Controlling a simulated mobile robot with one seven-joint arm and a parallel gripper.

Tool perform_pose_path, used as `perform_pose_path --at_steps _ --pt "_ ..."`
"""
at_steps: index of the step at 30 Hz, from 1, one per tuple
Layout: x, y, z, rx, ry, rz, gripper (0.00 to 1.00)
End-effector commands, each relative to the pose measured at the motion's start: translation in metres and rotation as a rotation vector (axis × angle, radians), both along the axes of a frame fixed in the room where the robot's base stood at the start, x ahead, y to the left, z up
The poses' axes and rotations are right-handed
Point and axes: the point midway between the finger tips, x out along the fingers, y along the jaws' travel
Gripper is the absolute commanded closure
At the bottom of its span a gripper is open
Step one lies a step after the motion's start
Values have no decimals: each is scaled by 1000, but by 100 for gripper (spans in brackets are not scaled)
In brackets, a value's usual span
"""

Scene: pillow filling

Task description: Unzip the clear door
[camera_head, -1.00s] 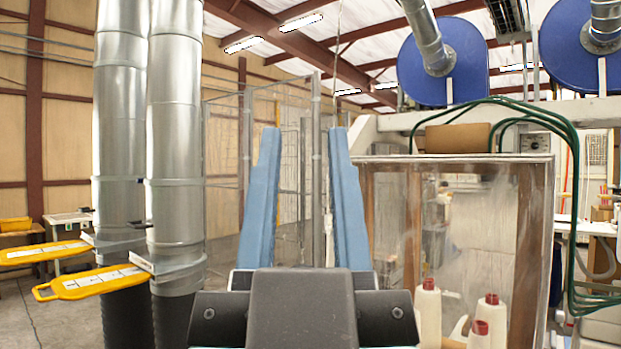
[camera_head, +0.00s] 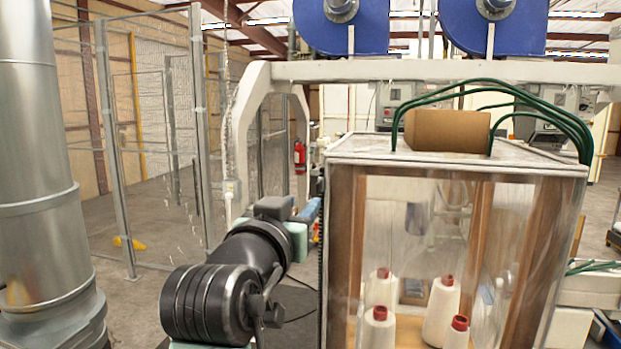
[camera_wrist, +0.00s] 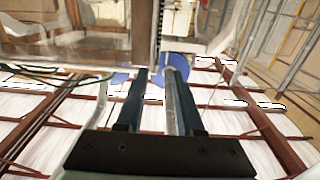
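The clear door looks like the see-through front panel (camera_head: 400,225) of the wood-framed cabinet, right of centre in the head view. I cannot make out a zip or its pull. My arm reaches forward on the left of the cabinet. My gripper (camera_head: 312,212) is close to the cabinet's left front edge, its blue fingers partly hidden by the wrist. Whether it touches the cabinet cannot be told. In the wrist view my gripper (camera_wrist: 158,78) shows two separated fingers with nothing visibly held between them. Part of the cabinet (camera_wrist: 75,50) shows at upper left there.
White thread cones (camera_head: 441,312) with red tops stand inside the cabinet. A metal duct (camera_head: 40,190) stands at left, with wire fencing (camera_head: 105,150) behind. Floor between duct and cabinet is partly free.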

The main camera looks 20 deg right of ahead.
Motion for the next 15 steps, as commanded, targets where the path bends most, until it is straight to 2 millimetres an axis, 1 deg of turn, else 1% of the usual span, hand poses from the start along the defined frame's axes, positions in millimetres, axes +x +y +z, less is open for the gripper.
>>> perform_pose_path --at_steps 1,9,15 --pt "9 -7 5 2 2 -2 64" --pt "47 -33 4 1 1 0 64" --pt "65 -44 3 1 -2 0 64"
